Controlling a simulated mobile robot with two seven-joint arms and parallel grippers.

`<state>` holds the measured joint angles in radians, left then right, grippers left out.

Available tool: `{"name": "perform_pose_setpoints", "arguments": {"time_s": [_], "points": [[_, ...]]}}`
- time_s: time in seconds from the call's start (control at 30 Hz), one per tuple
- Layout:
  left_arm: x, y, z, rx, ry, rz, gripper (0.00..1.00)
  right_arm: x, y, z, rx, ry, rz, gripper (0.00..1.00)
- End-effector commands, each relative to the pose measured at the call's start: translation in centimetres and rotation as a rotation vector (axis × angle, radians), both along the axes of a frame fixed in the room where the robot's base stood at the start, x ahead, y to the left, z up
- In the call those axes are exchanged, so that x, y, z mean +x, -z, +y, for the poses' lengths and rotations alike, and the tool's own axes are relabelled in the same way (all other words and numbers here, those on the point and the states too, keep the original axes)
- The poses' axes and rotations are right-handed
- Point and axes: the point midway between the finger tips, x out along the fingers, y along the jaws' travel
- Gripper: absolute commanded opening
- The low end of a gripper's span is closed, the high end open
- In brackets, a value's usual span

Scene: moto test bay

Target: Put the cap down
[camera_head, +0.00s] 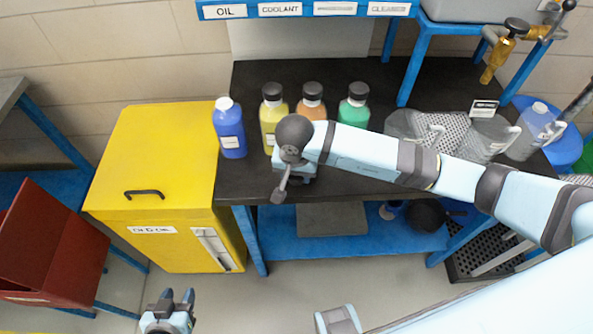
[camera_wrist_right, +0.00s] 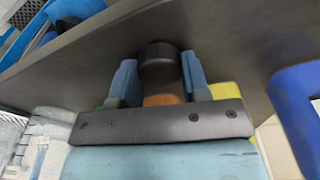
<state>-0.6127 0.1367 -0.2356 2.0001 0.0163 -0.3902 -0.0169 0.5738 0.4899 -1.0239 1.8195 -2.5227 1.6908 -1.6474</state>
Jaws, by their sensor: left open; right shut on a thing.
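A dark round cap (camera_wrist_right: 158,57) sits between the two blue fingers of my right gripper (camera_wrist_right: 158,66) in the right wrist view. The gripper is shut on it, above the dark bench top (camera_wrist_right: 225,45). In the head view my right gripper (camera_head: 296,175) is at the front part of the bench (camera_head: 375,183), in front of the yellow bottle (camera_head: 268,130) and orange bottle (camera_head: 313,108). The held cap cannot be made out there. Whether it touches the bench is unclear. My left gripper (camera_head: 172,298) is open and empty, low at the bottom left, away from the bench.
A blue bottle (camera_head: 230,135) with a white cap and a green bottle (camera_head: 354,108) with a black cap flank the others. A yellow cabinet (camera_head: 150,170) adjoins the bench at left. Clear containers (camera_head: 490,135) stand at right. A red bin (camera_head: 50,240) is far left.

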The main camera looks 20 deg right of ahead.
Motion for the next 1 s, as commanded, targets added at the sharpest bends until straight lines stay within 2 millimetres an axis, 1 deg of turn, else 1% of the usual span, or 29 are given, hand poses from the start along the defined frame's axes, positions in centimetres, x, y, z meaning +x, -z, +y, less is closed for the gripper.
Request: {"name": "perform_pose_setpoints", "arguments": {"time_s": [0.13,0.17,0.2,0.27,0.53,0.63,0.67,0.77,1.0], "points": [[0.0,0.5,0.0,-0.001,-0.001,0.002,0.43,0.0,0.5,0.0,-0.001,0.000,0.000,0.21],[0.0,0.5,0.0,-0.002,-0.002,0.004,0.43,0.0,0.4,0.0,-0.001,0.000,0.000,0.45],[-0.1,0.4,0.0,-0.002,-0.001,0.006,0.43,0.0,0.3,0.0,-0.001,0.000,0.000,0.54],[0.0,0.4,0.0,-0.001,-0.002,0.005,0.43,0.0,0.3,0.0,-0.001,0.000,0.000,0.68],[0.0,0.1,0.0,-0.002,-0.002,0.002,0.43,0.0,0.2,0.0,-0.001,0.000,0.000,0.68],[0.0,-0.4,0.0,0.000,-0.001,0.000,0.43,0.0,-0.3,0.0,0.001,0.001,0.001,0.68],[0.0,-0.2,0.1,0.000,-0.001,-0.002,0.43,0.0,-0.5,0.0,0.000,0.000,-0.001,0.68],[0.0,0.1,0.1,-0.001,-0.001,-0.002,0.43,-0.1,-2.1,0.1,0.000,0.000,-0.004,0.68],[0.0,0.7,0.1,-0.003,-0.003,0.006,0.43,-0.7,-7.3,0.4,-0.001,-0.002,-0.005,0.68]]}}
